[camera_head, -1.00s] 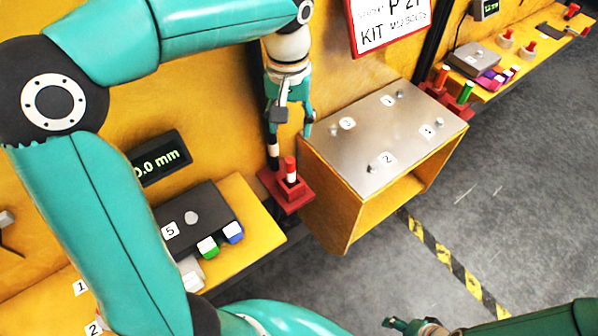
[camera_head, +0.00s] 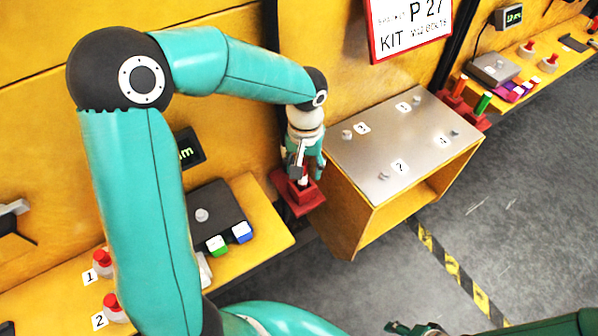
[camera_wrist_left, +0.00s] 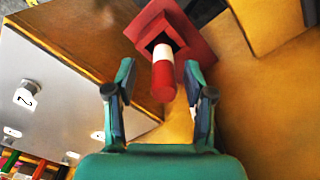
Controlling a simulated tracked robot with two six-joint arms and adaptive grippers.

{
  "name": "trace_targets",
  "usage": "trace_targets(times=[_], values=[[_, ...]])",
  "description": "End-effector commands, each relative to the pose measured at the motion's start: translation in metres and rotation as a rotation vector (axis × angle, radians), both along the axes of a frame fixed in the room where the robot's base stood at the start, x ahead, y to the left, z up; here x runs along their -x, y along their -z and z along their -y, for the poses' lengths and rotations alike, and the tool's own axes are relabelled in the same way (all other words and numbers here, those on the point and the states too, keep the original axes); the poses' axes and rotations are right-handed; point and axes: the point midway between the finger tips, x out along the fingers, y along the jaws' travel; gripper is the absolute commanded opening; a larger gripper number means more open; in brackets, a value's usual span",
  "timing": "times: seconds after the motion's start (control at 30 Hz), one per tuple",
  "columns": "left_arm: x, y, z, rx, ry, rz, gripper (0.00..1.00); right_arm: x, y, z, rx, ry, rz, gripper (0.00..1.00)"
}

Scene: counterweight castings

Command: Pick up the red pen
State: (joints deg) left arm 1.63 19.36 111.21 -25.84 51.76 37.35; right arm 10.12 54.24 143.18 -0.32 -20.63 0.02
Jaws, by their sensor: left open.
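The red pen (camera_wrist_left: 163,82), a red cylinder with a white band, stands in a square red holder (camera_wrist_left: 192,38) in the left wrist view. My left gripper (camera_wrist_left: 158,78) is open, with one finger on each side of the pen's free end; gaps show between both fingers and the pen. In the head view my left gripper (camera_head: 305,170) hangs over the red holder (camera_head: 298,194) and hides most of the pen. My right gripper (camera_head: 412,327) shows at the bottom edge, small and dark; its jaw state is unclear.
A wooden box with a grey metal top (camera_head: 405,140) and small pegs stands close right of the holder. On the left bench are a dark block (camera_head: 215,212), green and blue capped pieces and red-topped pieces (camera_head: 103,262). Grey floor lies to the right.

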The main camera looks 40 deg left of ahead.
Motion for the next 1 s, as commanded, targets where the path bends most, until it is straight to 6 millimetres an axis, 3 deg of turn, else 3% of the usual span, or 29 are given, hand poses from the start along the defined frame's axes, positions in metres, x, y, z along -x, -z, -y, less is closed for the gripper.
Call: trace_targets(times=[0.2,0.5,0.8,1.0], values=[[0.000,0.029,-0.002,-0.001,0.000,-0.004,0.53,0.000,-0.006,0.000,0.000,0.000,0.000,0.57],[0.000,0.034,-0.002,-0.001,0.000,0.000,0.53,0.000,-0.006,0.000,0.000,0.000,0.000,0.57],[0.000,0.034,-0.002,-0.001,0.000,0.000,0.03,0.000,-0.006,0.000,0.000,0.000,0.000,0.57],[0.000,0.034,-0.002,-0.001,0.000,0.000,0.00,0.000,-0.006,0.000,0.000,0.000,0.000,0.57]])
